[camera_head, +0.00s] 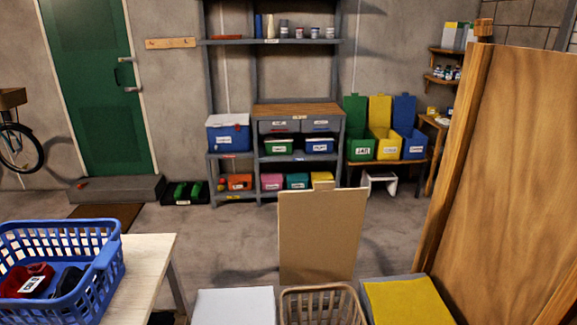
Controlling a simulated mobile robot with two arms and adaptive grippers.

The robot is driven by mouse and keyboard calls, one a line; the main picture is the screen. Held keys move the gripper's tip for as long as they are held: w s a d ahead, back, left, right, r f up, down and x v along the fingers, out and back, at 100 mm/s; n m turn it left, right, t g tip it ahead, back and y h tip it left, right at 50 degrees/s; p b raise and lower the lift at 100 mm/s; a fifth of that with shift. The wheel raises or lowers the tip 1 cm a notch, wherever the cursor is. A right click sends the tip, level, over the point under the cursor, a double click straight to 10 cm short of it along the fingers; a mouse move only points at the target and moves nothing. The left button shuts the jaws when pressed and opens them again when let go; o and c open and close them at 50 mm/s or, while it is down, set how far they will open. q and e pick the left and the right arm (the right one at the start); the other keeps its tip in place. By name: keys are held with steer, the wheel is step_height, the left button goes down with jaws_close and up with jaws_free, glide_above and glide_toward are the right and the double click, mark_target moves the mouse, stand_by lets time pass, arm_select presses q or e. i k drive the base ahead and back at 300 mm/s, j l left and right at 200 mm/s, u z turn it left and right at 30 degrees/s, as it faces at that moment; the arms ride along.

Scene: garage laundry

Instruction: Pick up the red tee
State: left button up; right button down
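A red folded cloth item, which looks like the red tee (36,271), lies inside a blue laundry basket (104,257) at the lower left. A white tag with dark print shows on it. A dark item (69,279) lies beside it in the basket, to its right. The basket's near wall and left side run out of the picture. Neither of my grippers is in view.
The basket stands on a pale table (147,262). A white surface (234,306), a tan basket (322,306) and a yellow-topped box (407,302) line the bottom edge. A cardboard panel (320,237) stands behind them. A large wooden panel (510,170) blocks the right. Open floor lies beyond.

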mark_target(23, 281)
steer(key=j+u, duration=0.1)
steer(key=u, duration=1.45)
steer(key=i+j, duration=0.2)
